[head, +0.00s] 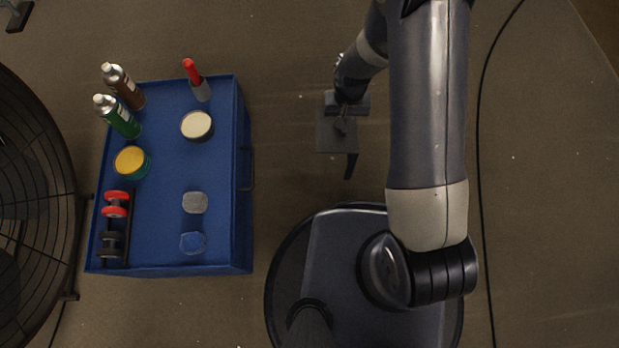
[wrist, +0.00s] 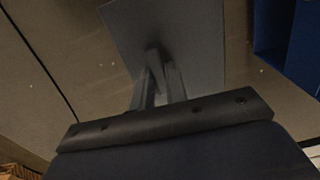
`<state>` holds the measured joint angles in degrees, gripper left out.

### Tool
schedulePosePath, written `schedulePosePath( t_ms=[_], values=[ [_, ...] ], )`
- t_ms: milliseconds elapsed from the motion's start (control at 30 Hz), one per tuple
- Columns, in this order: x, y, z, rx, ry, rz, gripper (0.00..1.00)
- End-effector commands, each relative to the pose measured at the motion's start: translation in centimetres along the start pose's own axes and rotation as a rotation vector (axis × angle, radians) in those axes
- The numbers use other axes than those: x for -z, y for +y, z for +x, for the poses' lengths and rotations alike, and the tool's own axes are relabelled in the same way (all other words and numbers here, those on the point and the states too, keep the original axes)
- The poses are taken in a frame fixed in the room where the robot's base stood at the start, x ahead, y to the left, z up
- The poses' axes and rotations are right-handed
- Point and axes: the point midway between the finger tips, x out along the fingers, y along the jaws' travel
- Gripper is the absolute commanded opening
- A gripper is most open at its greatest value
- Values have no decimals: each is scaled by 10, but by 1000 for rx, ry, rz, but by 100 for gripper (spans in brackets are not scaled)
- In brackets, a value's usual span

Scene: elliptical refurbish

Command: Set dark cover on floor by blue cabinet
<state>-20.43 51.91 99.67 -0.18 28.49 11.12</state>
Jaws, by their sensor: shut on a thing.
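The dark cover (head: 333,136) is a flat grey plate with a darker strip along one side. In the head view it is right of the blue cabinet (head: 170,225), with a gap of floor between them. My gripper (head: 345,112) is over the cover and shut on it. In the wrist view the cover (wrist: 180,35) extends beyond the fingers of my gripper (wrist: 160,72). The blue cabinet (wrist: 272,28) shows at the upper right there. I cannot tell how high the cover is above the floor.
The cabinet top holds spray cans (head: 118,116), tins (head: 197,125), a red-handled tool (head: 197,80) and small red and black weights (head: 116,204). A large fan (head: 30,200) stands at the left. A black cable (head: 481,150) runs along the floor at right. Floor beside the cabinet is clear.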

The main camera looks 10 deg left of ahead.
Motion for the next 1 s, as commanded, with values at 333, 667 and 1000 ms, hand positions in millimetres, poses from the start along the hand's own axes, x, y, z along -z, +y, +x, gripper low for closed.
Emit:
schedulePosePath(
  t_ms=[333, 667, 1000],
  values=[
    [-44, -42, 95, 0, -1, -64, 0],
    [-51, -47, 145, 0, 0, -71, 0],
    [-50, -47, 177, 0, 1, -70, 0]
  ],
)
